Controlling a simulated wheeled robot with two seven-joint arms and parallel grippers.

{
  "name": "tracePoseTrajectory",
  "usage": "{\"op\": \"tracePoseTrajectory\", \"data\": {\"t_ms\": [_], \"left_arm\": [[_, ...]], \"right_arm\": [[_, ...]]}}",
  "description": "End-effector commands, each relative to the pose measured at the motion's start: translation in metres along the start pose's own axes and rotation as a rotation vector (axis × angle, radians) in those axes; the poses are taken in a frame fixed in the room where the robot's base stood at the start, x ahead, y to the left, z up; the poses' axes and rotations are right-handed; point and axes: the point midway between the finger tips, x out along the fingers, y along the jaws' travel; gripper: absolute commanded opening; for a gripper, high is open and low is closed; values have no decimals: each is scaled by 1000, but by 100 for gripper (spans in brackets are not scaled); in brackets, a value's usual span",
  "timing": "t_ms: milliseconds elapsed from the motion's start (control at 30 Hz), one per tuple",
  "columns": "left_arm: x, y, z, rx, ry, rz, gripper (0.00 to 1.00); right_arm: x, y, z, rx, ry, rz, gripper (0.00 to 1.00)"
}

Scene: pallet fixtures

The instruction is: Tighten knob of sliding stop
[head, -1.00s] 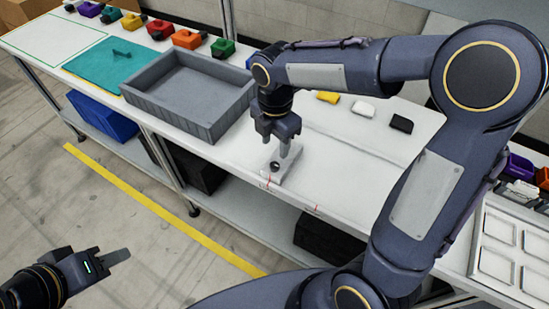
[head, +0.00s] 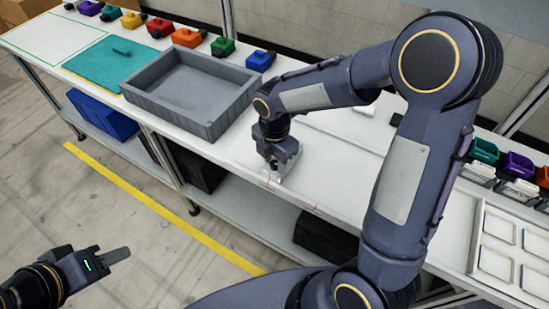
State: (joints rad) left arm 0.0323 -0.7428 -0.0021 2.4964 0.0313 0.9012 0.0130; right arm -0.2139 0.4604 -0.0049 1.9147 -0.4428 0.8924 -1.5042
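The sliding stop (head: 283,178) is a small light-grey block near the front edge of the white bench, with a dark knob (head: 273,166) on it. My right gripper (head: 277,164) points down over the stop, with its fingers low at the knob. The gripper hides most of the block. I cannot tell whether the fingers press on the knob or stand apart from it. My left gripper (head: 118,256) is at the lower left, away from the bench over the floor.
A grey open bin (head: 160,104) stands left of the stop, with a teal mat (head: 100,62) beyond it. A tray with square pockets (head: 483,240) is at the right.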

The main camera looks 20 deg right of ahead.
Motion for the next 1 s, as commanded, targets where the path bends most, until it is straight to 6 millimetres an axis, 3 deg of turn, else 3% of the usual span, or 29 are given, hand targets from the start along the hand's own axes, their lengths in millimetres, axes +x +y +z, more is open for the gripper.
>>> {"op": "tracePoseTrajectory", "data": {"t_ms": [33,267,667,1000], "left_arm": [[0,0,0,0,0,0,36],[0,0,0,0,0,0,36],[2,-1,1,0,0,0,36],[8,-4,4,0,0,0,36]], "right_arm": [[0,0,0,0,0,0,29],[0,0,0,0,0,0,0],[0,0,0,83,0,1,0],[0,0,0,355,1,1,0]]}}
